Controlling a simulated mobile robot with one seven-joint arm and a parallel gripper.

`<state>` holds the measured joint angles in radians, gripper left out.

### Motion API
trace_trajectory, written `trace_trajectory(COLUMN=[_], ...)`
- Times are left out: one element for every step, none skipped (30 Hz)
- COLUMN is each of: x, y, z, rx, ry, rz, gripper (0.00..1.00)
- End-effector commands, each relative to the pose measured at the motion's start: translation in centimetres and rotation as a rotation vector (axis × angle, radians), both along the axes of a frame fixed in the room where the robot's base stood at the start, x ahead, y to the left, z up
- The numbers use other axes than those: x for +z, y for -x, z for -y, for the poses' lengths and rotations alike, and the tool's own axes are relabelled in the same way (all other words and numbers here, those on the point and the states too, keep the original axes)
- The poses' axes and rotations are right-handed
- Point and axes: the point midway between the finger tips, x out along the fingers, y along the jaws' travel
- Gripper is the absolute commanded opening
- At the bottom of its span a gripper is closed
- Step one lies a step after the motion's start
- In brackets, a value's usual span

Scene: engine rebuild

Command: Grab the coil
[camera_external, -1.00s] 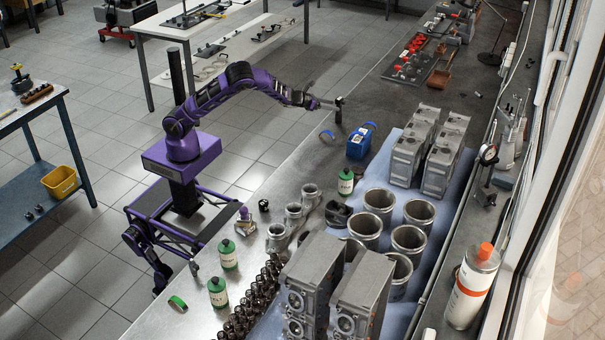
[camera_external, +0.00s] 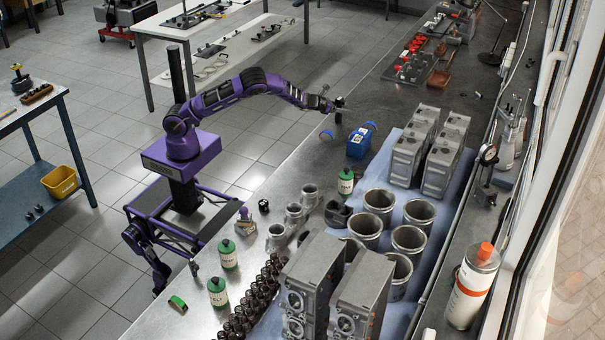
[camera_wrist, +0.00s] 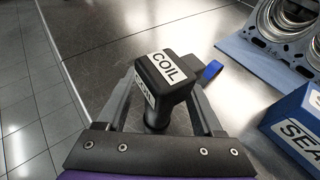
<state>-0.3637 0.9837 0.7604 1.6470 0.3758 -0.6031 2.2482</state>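The coil (camera_wrist: 166,75) is a black block with white labels, one reading COIL, on a narrower dark stem. In the wrist view it stands between the two fingers of my gripper (camera_wrist: 163,98). The fingers are spread, one on each side of it, and I see no clear grip on it. The coil's lower end is partly hidden by the gripper. In the outside view my gripper (camera_external: 332,103) is low over the bench's far left edge, at the small dark coil (camera_external: 338,116).
A blue box (camera_external: 358,143) stands near the coil on the bench (camera_external: 300,165); its label shows in the wrist view (camera_wrist: 297,125). Grey engine blocks (camera_external: 409,158) and metal cylinders (camera_external: 379,203) stand farther right.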

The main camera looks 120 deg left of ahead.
Motion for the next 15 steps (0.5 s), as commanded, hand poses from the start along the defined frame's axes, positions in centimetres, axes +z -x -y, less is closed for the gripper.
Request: trace_trajectory(x=[0.0, 0.01, 0.02, 0.01, 0.02, 0.02, 0.02, 0.02, 0.02, 0.02, 0.02, 0.02, 0.02, 0.02, 0.02], y=[0.01, 0.01, 0.02, 0.02, 0.02, 0.02, 0.02, 0.02, 0.02, 0.02, 0.02, 0.02, 0.02, 0.02, 0.02], z=[0.01, 0.01, 0.0, 0.01, 0.0, 0.01, 0.02, 0.01, 0.02, 0.02, 0.02, 0.02, 0.02, 0.02, 0.03], rx=[0.0, 0.0, 0.0, 0.0, 0.0, 0.0, 0.0, 0.0, 0.0, 0.0, 0.0, 0.0, 0.0, 0.0, 0.0], ry=[0.0, 0.0, 0.0, 0.0, 0.0, 0.0, 0.0, 0.0, 0.0, 0.0, 0.0, 0.0, 0.0, 0.0, 0.0], rz=[0.0, 0.0, 0.0, 0.0, 0.0, 0.0, 0.0, 0.0, 0.0, 0.0, 0.0, 0.0, 0.0, 0.0, 0.0], gripper=[0.61, 0.55, 0.48, 0.43, 0.37, 0.3, 0.25, 0.19, 0.12, 0.07, 0.01, 0.0, 0.0, 0.0, 0.0])
